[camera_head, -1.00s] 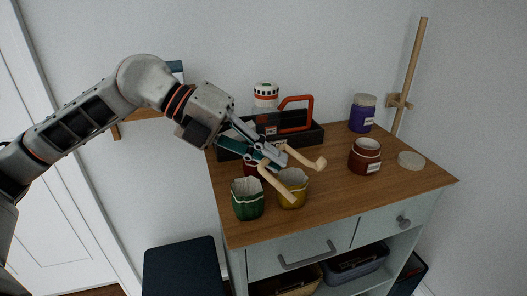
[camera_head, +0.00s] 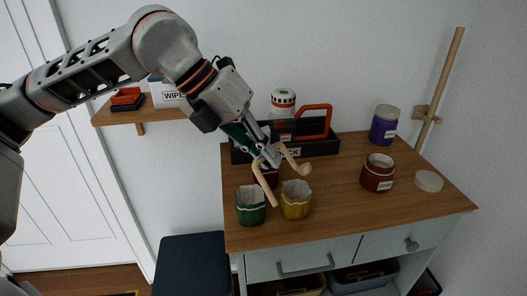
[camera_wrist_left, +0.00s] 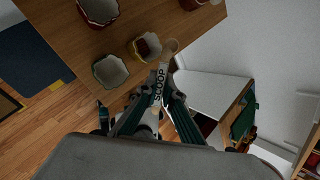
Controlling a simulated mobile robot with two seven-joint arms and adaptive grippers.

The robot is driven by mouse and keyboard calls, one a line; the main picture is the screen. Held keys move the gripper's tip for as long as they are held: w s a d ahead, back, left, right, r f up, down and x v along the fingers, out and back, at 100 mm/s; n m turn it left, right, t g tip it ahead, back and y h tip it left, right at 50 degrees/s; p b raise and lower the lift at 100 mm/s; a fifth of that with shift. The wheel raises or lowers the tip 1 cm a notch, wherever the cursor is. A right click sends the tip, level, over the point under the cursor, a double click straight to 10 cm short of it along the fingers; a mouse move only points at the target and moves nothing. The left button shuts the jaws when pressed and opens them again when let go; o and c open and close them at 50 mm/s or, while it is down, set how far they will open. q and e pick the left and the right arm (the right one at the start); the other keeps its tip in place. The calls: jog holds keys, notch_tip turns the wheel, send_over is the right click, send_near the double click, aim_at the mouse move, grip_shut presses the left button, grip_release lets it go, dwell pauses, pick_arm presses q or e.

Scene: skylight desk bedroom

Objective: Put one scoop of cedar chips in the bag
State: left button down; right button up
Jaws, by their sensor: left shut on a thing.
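My left gripper (camera_head: 262,150) is shut on the tan scoop (camera_wrist_left: 160,86), whose handle reads SCOOP in the left wrist view. In the head view two tan lengths show at the fingers, and I cannot tell how they join. They hang over the bags. The green bag (camera_head: 250,208) and yellow bag (camera_head: 296,205) stand open and upright on the desk, with a dark red one (camera_head: 271,178) partly hidden behind. One container in the wrist view holds something reddish brown. I cannot tell which container holds cedar chips. My right gripper is not in view.
A black caddy (camera_head: 320,148) with an orange-handled item stands behind the bags. A brown open jar (camera_head: 377,175), a loose lid (camera_head: 429,181) and a purple jar (camera_head: 384,127) stand at the right. The desk front (camera_head: 330,222) is clear. A wall shelf (camera_head: 150,113) is at the left.

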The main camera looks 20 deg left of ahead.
pick_arm(q)
jog(key=d+r+m+t+y+p, duration=0.1)
jog(key=d+r+y+p, duration=0.3)
jog(key=y+p, duration=0.3)
jog(key=s+p, duration=0.1)
jog(key=p, duration=0.2)
jog(key=shift+d+r+m, duration=0.2)
jog(key=shift+d+m, duration=0.1)
jog(key=shift+d, duration=0.05)
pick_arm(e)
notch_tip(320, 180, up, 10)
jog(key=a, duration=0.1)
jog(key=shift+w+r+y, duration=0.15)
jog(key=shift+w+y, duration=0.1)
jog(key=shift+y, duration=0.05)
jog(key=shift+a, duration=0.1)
pick_arm(q)
jog(key=shift+w, duration=0.1)
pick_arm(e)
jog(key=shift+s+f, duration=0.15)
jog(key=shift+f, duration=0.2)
